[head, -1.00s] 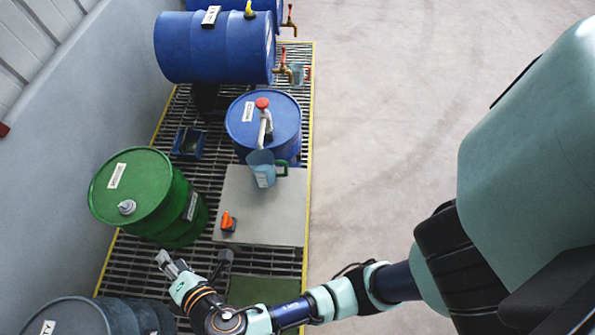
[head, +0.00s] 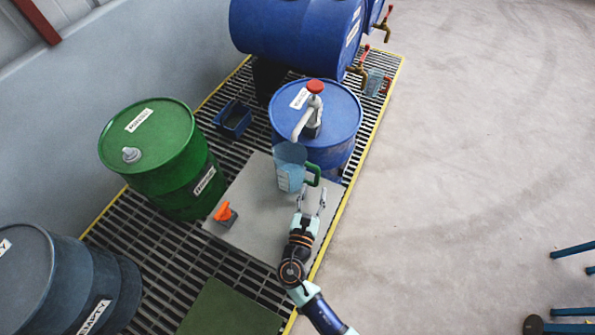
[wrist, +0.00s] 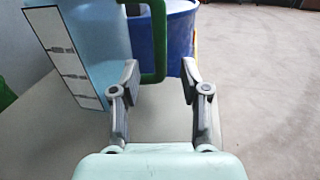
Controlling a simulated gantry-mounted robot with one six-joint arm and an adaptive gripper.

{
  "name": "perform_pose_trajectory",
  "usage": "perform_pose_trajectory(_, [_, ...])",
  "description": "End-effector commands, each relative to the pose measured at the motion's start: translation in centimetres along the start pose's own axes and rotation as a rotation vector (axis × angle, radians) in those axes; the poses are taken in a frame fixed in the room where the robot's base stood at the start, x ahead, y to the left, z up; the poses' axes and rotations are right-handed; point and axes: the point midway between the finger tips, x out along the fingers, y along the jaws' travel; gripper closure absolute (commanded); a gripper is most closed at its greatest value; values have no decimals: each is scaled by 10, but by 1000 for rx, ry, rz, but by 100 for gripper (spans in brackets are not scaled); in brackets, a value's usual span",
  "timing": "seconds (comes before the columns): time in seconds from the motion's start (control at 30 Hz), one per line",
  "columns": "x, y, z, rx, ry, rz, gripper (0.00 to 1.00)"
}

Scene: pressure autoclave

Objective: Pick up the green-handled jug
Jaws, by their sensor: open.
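The jug (head: 291,168) is translucent blue with a green handle (head: 313,175) on its right side. It stands upright on a grey plate (head: 255,200) in front of the blue drum with the pump, below the pump's spout. My gripper (head: 312,200) is open and empty, just in front of the handle. In the wrist view the jug (wrist: 88,45) fills the upper left with its white label strip. The handle (wrist: 159,45) shows ahead, between the lines of my two open fingers (wrist: 159,82). The fingertips appear short of the handle; exact contact cannot be told.
The upright blue drum (head: 340,135) with a red-topped pump (head: 314,105) stands behind the jug. An orange-handled item (head: 226,213) sits on the plate's left. A green drum (head: 150,150) stands left. Concrete floor (head: 460,170) on the right is mostly open.

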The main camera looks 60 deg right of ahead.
Motion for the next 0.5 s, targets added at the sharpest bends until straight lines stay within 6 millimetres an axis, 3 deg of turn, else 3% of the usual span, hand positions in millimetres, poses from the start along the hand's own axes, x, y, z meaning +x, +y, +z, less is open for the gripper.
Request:
perform_pose_trajectory(0.23, [42, 0, -2, 2, -1, -4, 54])
perform_pose_trajectory(0.5, [48, 1, 0, 2, 0, -1, 54])
